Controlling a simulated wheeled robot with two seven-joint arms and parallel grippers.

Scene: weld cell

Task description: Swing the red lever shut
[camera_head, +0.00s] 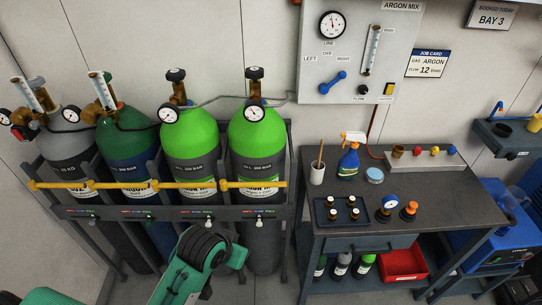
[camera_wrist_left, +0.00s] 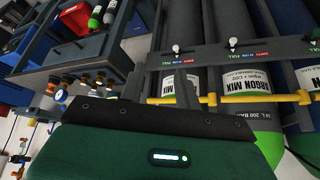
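I cannot make out a red lever in either view. The only clear lever-like handle is blue (camera_head: 333,82), on the grey gas panel (camera_head: 345,45) beside the LEFT, OFF and RIGHT labels. My left arm shows green and black at the bottom middle of the head view, in front of the cylinder rack. In the left wrist view my left gripper (camera_wrist_left: 185,94) shows as a dark finger beyond the green hand, in front of the rack; nothing held is visible. Whether it is open or shut cannot be told. My right gripper is not in view.
Several gas cylinders stand behind a yellow bar (camera_head: 150,185) on a grey rack (camera_head: 185,213). To its right is a workbench (camera_head: 440,190) with a spray bottle (camera_head: 349,160), a tray (camera_head: 326,219) of fittings and a red bin (camera_head: 403,263) below.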

